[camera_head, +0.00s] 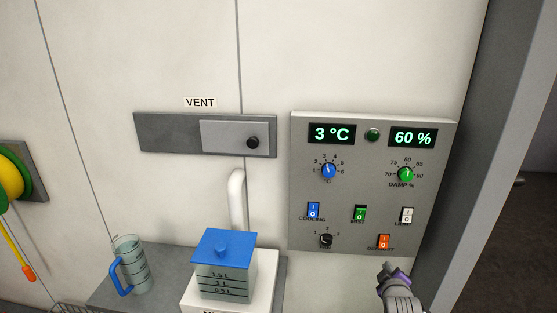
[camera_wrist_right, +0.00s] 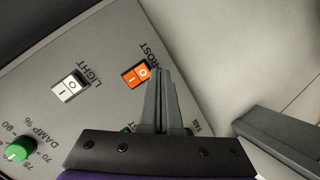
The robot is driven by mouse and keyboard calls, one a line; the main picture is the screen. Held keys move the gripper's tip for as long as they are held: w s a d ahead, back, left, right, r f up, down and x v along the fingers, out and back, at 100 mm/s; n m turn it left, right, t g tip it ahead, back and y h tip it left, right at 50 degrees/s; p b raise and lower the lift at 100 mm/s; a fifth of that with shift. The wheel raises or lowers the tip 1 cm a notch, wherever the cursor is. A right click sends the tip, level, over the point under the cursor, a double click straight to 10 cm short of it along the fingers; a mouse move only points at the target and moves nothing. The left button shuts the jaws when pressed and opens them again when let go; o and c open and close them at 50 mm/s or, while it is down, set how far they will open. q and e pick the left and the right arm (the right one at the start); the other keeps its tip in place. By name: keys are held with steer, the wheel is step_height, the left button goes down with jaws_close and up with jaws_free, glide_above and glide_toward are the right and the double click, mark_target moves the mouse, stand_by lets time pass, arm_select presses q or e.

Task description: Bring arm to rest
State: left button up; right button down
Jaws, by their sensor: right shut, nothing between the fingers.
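My right gripper (camera_head: 390,272) is at the bottom right of the head view, just below the grey control panel (camera_head: 447,190). In the right wrist view its two fingers (camera_wrist_right: 157,80) are together with nothing between them. Their tips appear close beside the orange switch (camera_wrist_right: 135,76), whose label ends in "ROST"; I cannot tell whether they touch it. The same orange switch (camera_head: 384,241) shows in the head view just above the gripper. My left gripper and arm are not in view.
A dark door frame (camera_head: 484,160) stands right of the panel. The vent slider (camera_head: 235,136) is on the wall to the left. A blue-lidded container (camera_head: 224,252) and a blue-handled jug (camera_head: 134,265) stand lower left. A yellow hose reel (camera_head: 12,177) hangs far left.

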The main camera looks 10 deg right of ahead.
steer(key=s+a+m+g+y, duration=0.35)
steer(key=s+a, duration=0.65)
steer(key=a, duration=0.5)
steer(key=s+a+f+m+g+y, duration=0.1)
steer(key=s+a, duration=0.4)
steer(key=s, duration=0.2)
steer(key=s+a+f+m+g+y, duration=0.1)
steer(key=s+a, duration=0.3)
steer(key=s, duration=0.4)
steer(key=shift+s+a+f+g+p, duration=0.2)
steer(key=shift+a+f+g+p, duration=0.2)
steer(key=shift+f+g, duration=0.25)
